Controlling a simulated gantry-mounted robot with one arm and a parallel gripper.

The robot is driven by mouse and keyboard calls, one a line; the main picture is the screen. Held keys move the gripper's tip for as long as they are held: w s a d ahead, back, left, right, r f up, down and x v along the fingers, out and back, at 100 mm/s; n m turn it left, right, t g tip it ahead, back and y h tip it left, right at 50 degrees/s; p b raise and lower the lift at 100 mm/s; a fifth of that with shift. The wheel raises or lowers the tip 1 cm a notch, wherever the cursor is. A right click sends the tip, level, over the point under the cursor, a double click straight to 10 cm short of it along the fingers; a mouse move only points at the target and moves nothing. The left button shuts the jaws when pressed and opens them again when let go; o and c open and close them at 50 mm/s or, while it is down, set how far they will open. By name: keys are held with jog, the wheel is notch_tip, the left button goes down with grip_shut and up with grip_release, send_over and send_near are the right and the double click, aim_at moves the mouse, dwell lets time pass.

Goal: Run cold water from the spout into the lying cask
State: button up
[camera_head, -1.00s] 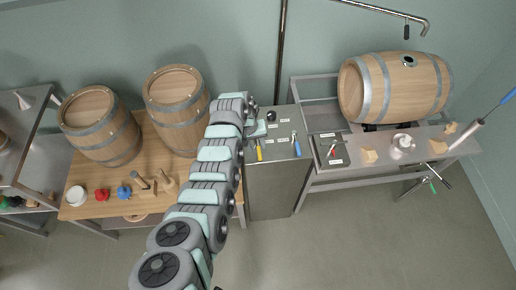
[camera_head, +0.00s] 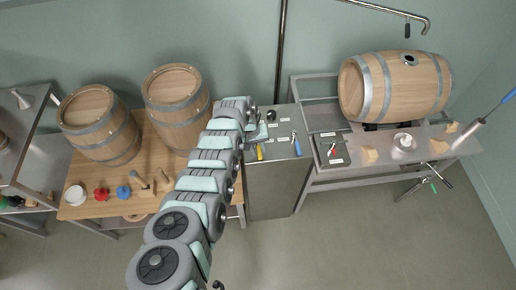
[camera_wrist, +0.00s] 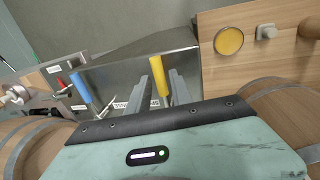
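The lying cask (camera_head: 385,90) rests on its side on the bench at the right, its dark bung hole (camera_head: 408,61) facing up. The spout (camera_head: 427,27) is the bent end of a wall pipe, above and to the right of the bung hole; no water shows. On the steel cabinet are a yellow handle (camera_wrist: 160,75) and a blue handle (camera_wrist: 81,88), also seen in the head view (camera_head: 298,149). My gripper (camera_wrist: 164,97) is over the cabinet, its two grey fingers apart with the yellow handle showing between and beyond them. I cannot tell whether they touch it.
Two upright casks (camera_head: 178,95) stand on the wooden table at the left, with red and blue knobs (camera_head: 123,191) in front. A dark tray (camera_head: 332,150) lies on the right bench, near wooden blocks (camera_head: 370,154) and a steel vessel (camera_head: 403,142). A vertical pipe (camera_head: 281,50) rises behind the cabinet.

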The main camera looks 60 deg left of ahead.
grip_shut()
dwell(1.1)
